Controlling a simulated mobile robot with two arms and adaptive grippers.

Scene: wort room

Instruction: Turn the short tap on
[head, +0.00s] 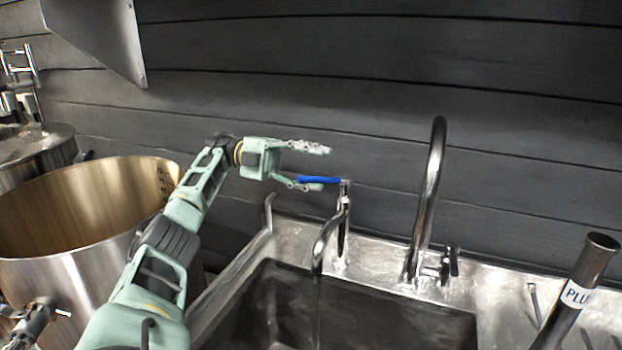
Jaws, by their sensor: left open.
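The short tap (328,236) stands at the back left of the sink, with a low curved steel spout over the basin. Its blue lever handle (320,180) points left from the top of the tap body. My left gripper (322,167) is open, its fingers pointing right. The lower finger overlaps the left part of the blue handle; I cannot tell if they touch. The upper finger is above the handle. A faint vertical streak shows below the spout; I cannot tell if it is water. My right gripper is not in view.
A tall curved tap (432,190) stands to the right on the sink (380,268). A steel pipe with a label (578,290) rises at the far right. A large open steel kettle (75,280) is at the left. A dark plank wall (400,80) lies behind.

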